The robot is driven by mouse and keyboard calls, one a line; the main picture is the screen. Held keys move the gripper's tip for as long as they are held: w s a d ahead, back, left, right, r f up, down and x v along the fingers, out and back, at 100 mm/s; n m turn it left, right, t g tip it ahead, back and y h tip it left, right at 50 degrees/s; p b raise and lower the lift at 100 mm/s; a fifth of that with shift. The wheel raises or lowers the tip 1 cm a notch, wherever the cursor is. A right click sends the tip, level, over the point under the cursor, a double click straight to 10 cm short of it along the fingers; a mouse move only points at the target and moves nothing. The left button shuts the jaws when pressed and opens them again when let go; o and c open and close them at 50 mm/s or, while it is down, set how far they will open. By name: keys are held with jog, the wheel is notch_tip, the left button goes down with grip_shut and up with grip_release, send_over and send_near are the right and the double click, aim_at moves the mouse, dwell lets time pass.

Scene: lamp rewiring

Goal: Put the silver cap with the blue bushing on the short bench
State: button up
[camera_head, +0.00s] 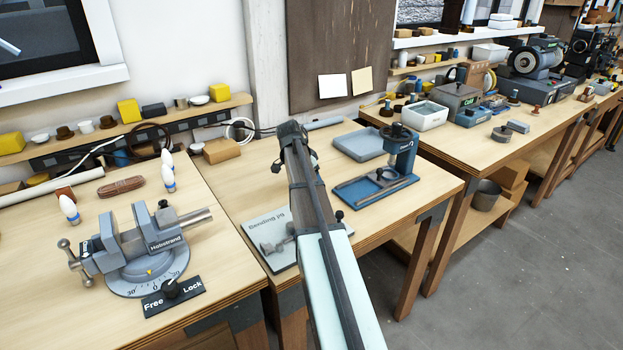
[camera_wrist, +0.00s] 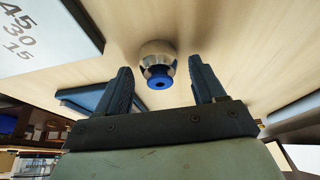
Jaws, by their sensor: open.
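The silver cap (camera_wrist: 157,50) shows in the wrist view over pale wood, with its blue bushing (camera_wrist: 161,82) facing the camera. My gripper (camera_wrist: 160,66) is open, one finger to each side of the cap, with a gap on both sides. I cannot tell whether the cap rests on the wood. In the head view my arm reaches over the middle bench (camera_head: 245,190), which looks the shortest. My gripper's fingers do not show clearly there, and I cannot make out the cap, likely hidden by the arm.
A bending jig plate (camera_head: 271,238) lies left of my arm. A blue press (camera_head: 398,150) and a blue-grey tray (camera_head: 360,143) stand to the right. A vise (camera_head: 140,245) with bulbs behind it occupies the left bench. The right bench holds a grinder (camera_head: 533,60) and boxes.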

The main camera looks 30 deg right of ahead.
jog(key=v, duration=1.2)
jog(key=shift+r, duration=0.15)
